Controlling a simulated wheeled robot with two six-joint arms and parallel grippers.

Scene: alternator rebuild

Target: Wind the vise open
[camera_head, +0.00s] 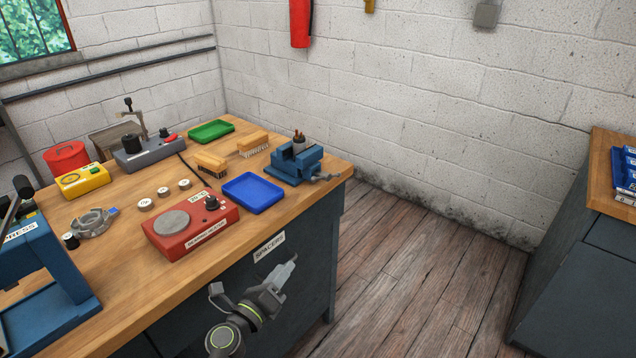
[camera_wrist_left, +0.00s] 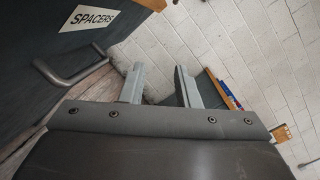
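The blue vise (camera_head: 290,165) stands at the right end of the wooden workbench, near its corner. Its grey screw and handle (camera_head: 325,177) point out over the bench's right edge. A small dark and brown part (camera_head: 299,143) stands upright at the vise jaws; whether the jaws touch it is too small to tell. My left gripper (camera_head: 284,272) is below the bench top, in front of the cabinet and apart from the vise. In the left wrist view its two fingers (camera_wrist_left: 160,86) are spread with nothing between them. My right gripper is not in view.
The bench top (camera_head: 135,255) holds a blue tray (camera_head: 253,192), a red hotplate-like unit (camera_head: 190,226), brushes, a green tray (camera_head: 211,131) and a blue press (camera_head: 45,280). A cabinet handle (camera_wrist_left: 70,70) is close to my left gripper. Floor right of the bench is clear.

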